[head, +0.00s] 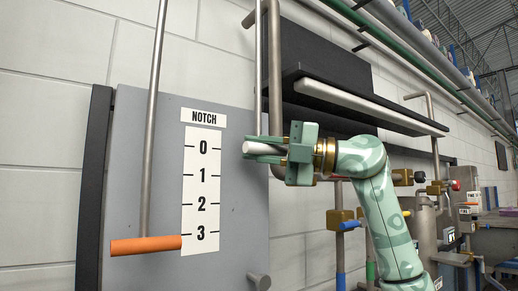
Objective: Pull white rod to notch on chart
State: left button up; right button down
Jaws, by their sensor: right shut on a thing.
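The white rod (248,147) is a short horizontal handle at the lower end of a thin vertical metal rod (258,60). My right gripper (265,146) is shut on it, with the fingers along the handle and hiding much of it. The rod's left end points at the white chart (189,190), about level with the 0 mark. The chart carries marks 0, 1, 2 and 3 from top to bottom under a NOTCH label (204,117). My left gripper is not in view.
An orange rod (145,245) hangs from another vertical metal rod (152,120) to the left, about level with mark 3. A grey panel (150,285) backs the chart. A dark shelf (320,60) overhangs my right gripper. Pipes and valves (345,220) stand to the right.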

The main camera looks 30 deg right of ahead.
notch_tip(320, 180, down, 15)
jog(key=b, duration=1)
jog(key=c, duration=1.3)
grip_release()
jog(key=shift+w, duration=0.1)
jog(key=shift+d, duration=0.1)
jog(key=b+v, duration=0.3)
jog(key=v, duration=1.3)
jog(key=shift+b, duration=0.35)
jog(key=shift+d, duration=0.1)
